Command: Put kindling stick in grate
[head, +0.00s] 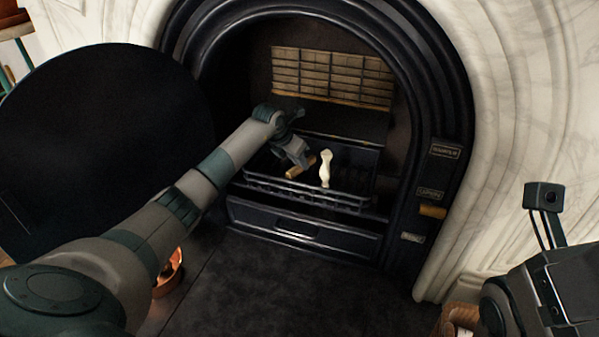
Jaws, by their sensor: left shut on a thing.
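The kindling stick (300,167) is a short, light brown piece of wood. It is at the left gripper's tips, inside the front of the grate. My left gripper (297,157) reaches into the fireplace from the left and is shut on the stick. The grate (318,198) is a dark metal basket with front bars, set in the arched black fireplace. Whether the stick touches the grate's floor cannot be told.
A pale, upright object (325,169) stands in the grate just right of the stick. A large black round panel (95,150) stands at the left. A copper-coloured vessel (170,273) is partly behind my left arm. The dark hearth (290,290) is clear in front.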

